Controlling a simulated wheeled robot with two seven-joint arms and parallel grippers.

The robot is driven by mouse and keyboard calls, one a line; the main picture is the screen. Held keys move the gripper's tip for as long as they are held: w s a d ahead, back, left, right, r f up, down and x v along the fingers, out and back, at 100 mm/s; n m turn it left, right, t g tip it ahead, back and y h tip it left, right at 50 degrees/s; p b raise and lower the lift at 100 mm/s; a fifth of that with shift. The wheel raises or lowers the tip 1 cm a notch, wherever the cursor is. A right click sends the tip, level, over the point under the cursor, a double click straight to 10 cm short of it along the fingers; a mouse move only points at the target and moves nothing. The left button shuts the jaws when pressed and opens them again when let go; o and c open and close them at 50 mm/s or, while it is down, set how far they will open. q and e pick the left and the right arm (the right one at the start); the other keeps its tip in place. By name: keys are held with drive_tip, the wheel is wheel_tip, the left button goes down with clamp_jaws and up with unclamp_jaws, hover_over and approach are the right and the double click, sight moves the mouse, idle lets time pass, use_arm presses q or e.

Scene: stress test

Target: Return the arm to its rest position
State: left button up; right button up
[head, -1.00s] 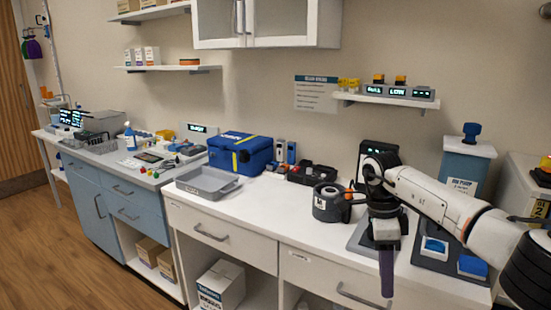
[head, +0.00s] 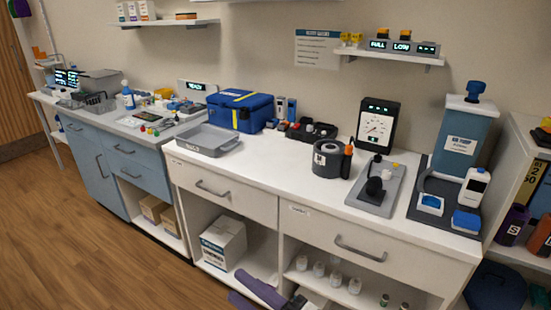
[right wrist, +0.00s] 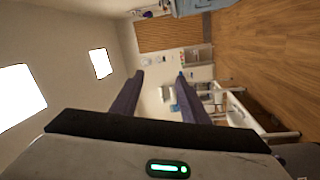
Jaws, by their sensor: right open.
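My right gripper (head: 236,284) shows at the bottom edge of the head view, low in front of the cabinet's open shelves. Its two purple fingers are apart with nothing between them. The rest of that arm is out of the picture. In the right wrist view the fingers (right wrist: 158,80) also stand apart and empty, with the room beyond them. My left gripper is in neither view.
The white counter (head: 270,170) and its drawer handle (head: 360,249) are near the gripper. A white box (head: 223,243) and small jars (head: 337,279) stand on the shelves below. Open wooden floor (head: 110,250) lies to the left.

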drive_tip(key=s+d+f+m+t+h, duration=0.2)
drive_tip(key=d+f+m+t+h, duration=0.1)
drive_tip(key=d+f+m+h, duration=0.6)
drive_tip(key=s+d+f+m+g+h, duration=0.2)
drive_tip(key=s+d+f+m, duration=0.4)
drive_tip(key=s, duration=0.3)
drive_tip(key=s+d+f+m+g+h, duration=0.2)
drive_tip(key=s+d+f+m+g, duration=0.2)
drive_tip(key=s+d+f+m, duration=0.2)
drive_tip(key=s+d+m, duration=0.1)
drive_tip(key=s+d, duration=0.1)
drive_tip(key=s, duration=0.1)
drive_tip(key=shift+f+m, duration=0.2)
drive_tip(key=shift+m, duration=0.2)
